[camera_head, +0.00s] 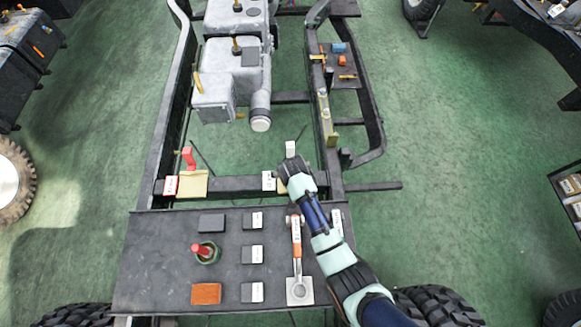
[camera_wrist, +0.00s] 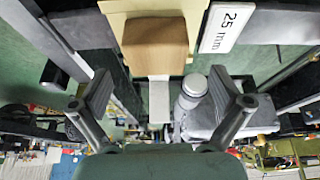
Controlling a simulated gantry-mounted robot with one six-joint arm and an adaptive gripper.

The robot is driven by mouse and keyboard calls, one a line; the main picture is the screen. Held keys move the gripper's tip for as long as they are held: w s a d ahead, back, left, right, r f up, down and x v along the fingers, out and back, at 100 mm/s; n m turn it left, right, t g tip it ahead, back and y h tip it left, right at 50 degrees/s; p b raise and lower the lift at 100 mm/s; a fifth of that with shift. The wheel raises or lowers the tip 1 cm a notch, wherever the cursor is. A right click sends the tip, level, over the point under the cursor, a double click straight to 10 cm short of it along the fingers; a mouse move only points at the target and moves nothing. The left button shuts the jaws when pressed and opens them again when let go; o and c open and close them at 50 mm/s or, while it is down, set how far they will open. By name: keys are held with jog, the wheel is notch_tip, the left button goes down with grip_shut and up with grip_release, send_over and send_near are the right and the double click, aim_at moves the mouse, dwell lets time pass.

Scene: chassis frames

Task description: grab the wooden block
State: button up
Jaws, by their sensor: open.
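A tan wooden block (camera_wrist: 155,42) shows in the wrist view, in front of a pale yellow plate (camera_wrist: 115,18) beside a "25 mm" label (camera_wrist: 228,28). My gripper (camera_wrist: 160,82) is open, with one finger on each side of the picture and the block between and beyond them. The fingers look apart from the block. In the head view my gripper (camera_head: 291,168) is over the right part of the crossbar and hides the block there.
A white piece (camera_head: 290,149) stands just beyond my gripper. A dark plate (camera_head: 140,255) carries black blocks, an orange-brown block (camera_head: 206,293), a red-handled part (camera_head: 203,251) and an orange-handled tool (camera_head: 297,245). A grey engine (camera_head: 222,65) sits between the frame rails.

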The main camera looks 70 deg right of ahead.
jog(key=x, duration=0.1)
jog(key=b+x, duration=0.1)
jog(key=x, duration=0.2)
jog(key=shift+s+f+b, duration=0.25)
jog(key=shift+f+b, duration=0.1)
jog(key=shift+b, duration=0.05)
jog(key=shift+w+d+f, duration=0.1)
jog(key=shift+d, duration=0.05)
jog(key=c, duration=1.2)
